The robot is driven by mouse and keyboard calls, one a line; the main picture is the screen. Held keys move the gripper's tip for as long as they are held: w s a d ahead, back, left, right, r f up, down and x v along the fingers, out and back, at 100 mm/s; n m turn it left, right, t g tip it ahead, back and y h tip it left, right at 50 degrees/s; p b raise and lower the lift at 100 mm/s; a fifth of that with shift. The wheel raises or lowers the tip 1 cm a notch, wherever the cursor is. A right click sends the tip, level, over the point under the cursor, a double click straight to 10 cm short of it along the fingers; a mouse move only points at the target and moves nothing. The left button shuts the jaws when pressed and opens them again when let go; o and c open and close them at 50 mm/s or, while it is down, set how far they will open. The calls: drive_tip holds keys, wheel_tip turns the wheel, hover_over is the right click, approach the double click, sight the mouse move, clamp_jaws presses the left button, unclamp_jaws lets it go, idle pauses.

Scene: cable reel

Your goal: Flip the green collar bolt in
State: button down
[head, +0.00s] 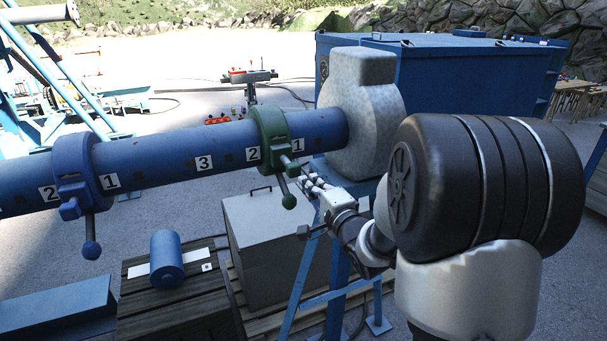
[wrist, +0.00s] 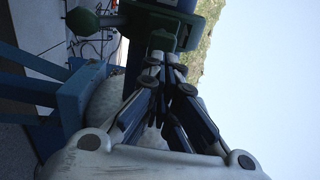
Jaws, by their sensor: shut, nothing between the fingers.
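The green collar (head: 268,133) sits around the blue pipe (head: 218,140), near its right end. Its green bolt handle (head: 289,200) hangs down below the pipe and ends in a ball. A short green stub sticks out to the right above it. My gripper (head: 311,183) is shut and empty, just right of the hanging handle. In the wrist view my fingertips (wrist: 163,62) are right at a green end piece (wrist: 163,40) of the collar; I cannot tell if they touch. The ball of the handle (wrist: 81,20) shows at upper left there, apart from the fingers.
A blue collar (head: 80,178) with its own hanging handle is farther left on the pipe. A pale rounded housing (head: 358,88) closes the pipe's right end. A blue stand (head: 340,270), a grey box (head: 268,235) and a wooden crate (head: 180,300) are below.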

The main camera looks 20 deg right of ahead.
sight(300, 172)
drive_tip(key=shift+w+p, duration=0.3)
drive_tip(key=shift+w, duration=1.45)
drive_tip(key=w, duration=0.3)
drive_tip(key=shift+w+b, duration=0.3)
drive_tip(key=shift+b, duration=0.1)
drive_tip(key=shift+s, duration=0.15)
